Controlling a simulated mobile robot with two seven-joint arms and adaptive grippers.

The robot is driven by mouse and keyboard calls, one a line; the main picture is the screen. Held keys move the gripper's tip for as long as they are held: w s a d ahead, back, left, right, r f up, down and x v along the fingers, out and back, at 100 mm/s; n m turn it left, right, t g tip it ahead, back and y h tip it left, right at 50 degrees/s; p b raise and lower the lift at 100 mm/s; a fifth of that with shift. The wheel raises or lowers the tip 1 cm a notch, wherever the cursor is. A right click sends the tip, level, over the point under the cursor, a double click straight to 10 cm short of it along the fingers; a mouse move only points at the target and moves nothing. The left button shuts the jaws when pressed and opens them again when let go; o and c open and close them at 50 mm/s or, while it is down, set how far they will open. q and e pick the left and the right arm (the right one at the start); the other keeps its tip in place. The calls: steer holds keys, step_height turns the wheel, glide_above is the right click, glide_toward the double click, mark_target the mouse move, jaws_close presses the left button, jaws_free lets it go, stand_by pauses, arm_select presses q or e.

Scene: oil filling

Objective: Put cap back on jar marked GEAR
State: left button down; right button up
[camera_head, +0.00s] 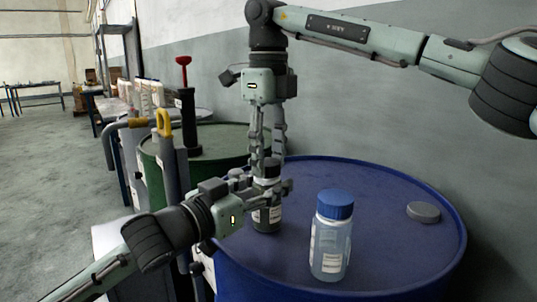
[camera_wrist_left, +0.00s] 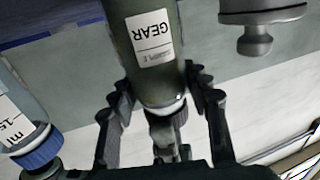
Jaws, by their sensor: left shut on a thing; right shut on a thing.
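The dark jar (camera_head: 267,217) stands upright on the blue drum. Its label reads GEAR in the left wrist view (camera_wrist_left: 150,45), where it appears upside down. My left gripper (camera_head: 268,188) comes in from the left and is shut around the upper part of the jar. My right gripper (camera_head: 264,158) points straight down from above, its fingers shut on the dark cap (camera_head: 266,168) directly over the jar's mouth. The cap is partly hidden by fingers, and I cannot tell whether it is seated on the rim.
A clear jar with a blue lid (camera_head: 333,235) stands close right of the GEAR jar. A flat grey disc (camera_head: 424,212) lies on the blue drum (camera_head: 395,250). Behind are a green drum (camera_head: 222,140) and a black pump with a red handle (camera_head: 187,110). The drum's right side is mostly clear.

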steer(key=m, duration=0.6)
steer(key=shift+a+m, duration=0.1)
steer(key=shift+m, duration=0.3)
steer(key=m, duration=0.4)
steer(key=shift+m, duration=0.4)
steer(key=m, duration=0.5)
steer(key=shift+a, duration=0.1)
steer(key=m, duration=0.5)
steer(key=shift+a, duration=0.1)
steer(key=m, duration=0.7)
steer(key=shift+w, duration=0.15)
steer(key=m, duration=0.6)
steer(key=o, duration=0.7)
